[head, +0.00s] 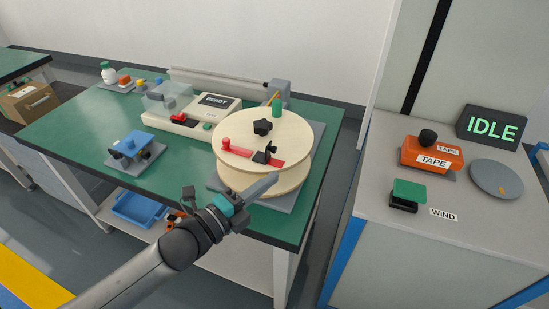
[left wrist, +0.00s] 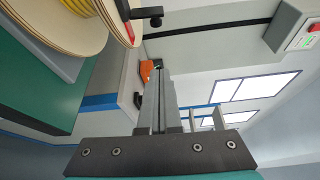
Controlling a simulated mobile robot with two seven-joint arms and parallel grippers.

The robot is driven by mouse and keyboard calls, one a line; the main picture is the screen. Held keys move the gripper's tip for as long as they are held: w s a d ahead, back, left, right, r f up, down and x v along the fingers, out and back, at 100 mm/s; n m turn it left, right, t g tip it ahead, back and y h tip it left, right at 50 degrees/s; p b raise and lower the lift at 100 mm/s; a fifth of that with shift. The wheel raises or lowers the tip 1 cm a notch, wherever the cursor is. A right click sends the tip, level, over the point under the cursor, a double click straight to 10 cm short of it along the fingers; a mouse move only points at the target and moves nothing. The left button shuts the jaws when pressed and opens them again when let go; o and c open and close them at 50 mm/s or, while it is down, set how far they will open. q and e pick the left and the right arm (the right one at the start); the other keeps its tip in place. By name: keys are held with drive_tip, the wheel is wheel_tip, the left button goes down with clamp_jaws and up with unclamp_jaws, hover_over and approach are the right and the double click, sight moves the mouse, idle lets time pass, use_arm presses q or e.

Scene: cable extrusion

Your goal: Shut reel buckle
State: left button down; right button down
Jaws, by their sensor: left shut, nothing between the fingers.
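The wooden reel (head: 285,135) stands at the right end of the green bench, with a second disc below its top disc. A red strap-like bar (head: 240,153) lies across the top disc, with a red knob at its left end. A black buckle (head: 262,157) sits on the bar, and its small lever sticks up. My left gripper (head: 274,177) is shut and empty, just in front of the reel's lower right rim, apart from the buckle. Its closed fingers (left wrist: 161,95) also show in the left wrist view, with the reel (left wrist: 60,25) at upper left.
A machine with a READY display (head: 216,101) and a blue fixture (head: 132,145) stand left of the reel. On the right, a grey counter (head: 375,175) carries an orange tape dispenser (head: 420,152), a green WIND button (head: 409,190) and an IDLE screen (head: 490,128). A gap separates counter and bench.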

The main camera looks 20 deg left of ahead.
use_arm(q)
drive_tip(key=w+b, duration=0.1)
drive_tip(key=w, duration=0.6)
drive_tip(key=shift+a, duration=0.45)
drive_tip(key=shift+w, duration=0.1)
drive_tip(key=shift+a+r+n, duration=0.15)
drive_tip(key=shift+r+n, duration=0.05)
drive_tip(key=shift+n, duration=0.5)
